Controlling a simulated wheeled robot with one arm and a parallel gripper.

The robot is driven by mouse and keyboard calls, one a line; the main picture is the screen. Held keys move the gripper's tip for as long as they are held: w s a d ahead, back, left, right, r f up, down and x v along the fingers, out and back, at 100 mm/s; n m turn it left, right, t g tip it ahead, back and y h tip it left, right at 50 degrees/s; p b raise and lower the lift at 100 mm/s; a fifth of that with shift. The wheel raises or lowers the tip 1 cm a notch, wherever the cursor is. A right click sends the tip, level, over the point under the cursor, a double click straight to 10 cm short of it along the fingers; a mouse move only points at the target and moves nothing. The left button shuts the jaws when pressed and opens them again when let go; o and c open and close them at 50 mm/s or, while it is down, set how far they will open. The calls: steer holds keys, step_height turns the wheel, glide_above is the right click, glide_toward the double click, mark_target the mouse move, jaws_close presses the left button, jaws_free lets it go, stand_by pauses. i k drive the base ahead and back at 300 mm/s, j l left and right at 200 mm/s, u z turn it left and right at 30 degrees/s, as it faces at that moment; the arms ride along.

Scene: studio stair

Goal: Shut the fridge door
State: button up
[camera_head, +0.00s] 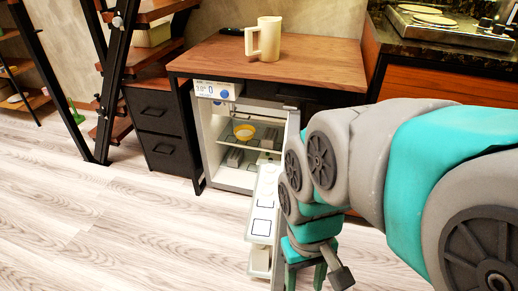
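The small white fridge (207,135) stands under a wooden-topped table, with its inside showing. Its door (263,205) stands wide open toward me, with the shelved inner face turned left. A yellow bowl (244,131) sits on a shelf inside the fridge. My gripper (304,278) is at the lower middle, close to the door on its right, outer side. Its teal fingers point down. The lower part of the fingers is cut off by the picture edge, and I cannot tell whether it touches the door.
A cream mug (264,40) stands on the wooden table (310,62) above the fridge. A black drawer unit (160,130) and stair legs are to the left. A wooden cabinet (430,75) with a stove is at right. The floor (120,230) left of the door is clear.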

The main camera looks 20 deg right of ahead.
mark_target(267, 224)
steer(key=l+u, duration=0.25)
steer(key=l, duration=0.45)
steer(key=k+l+u, duration=0.1)
steer(key=l+u, duration=0.15)
steer(key=l, duration=0.5)
steer(key=k+j+u, duration=0.1)
steer(key=k+u, duration=0.2)
steer(key=k, duration=0.45)
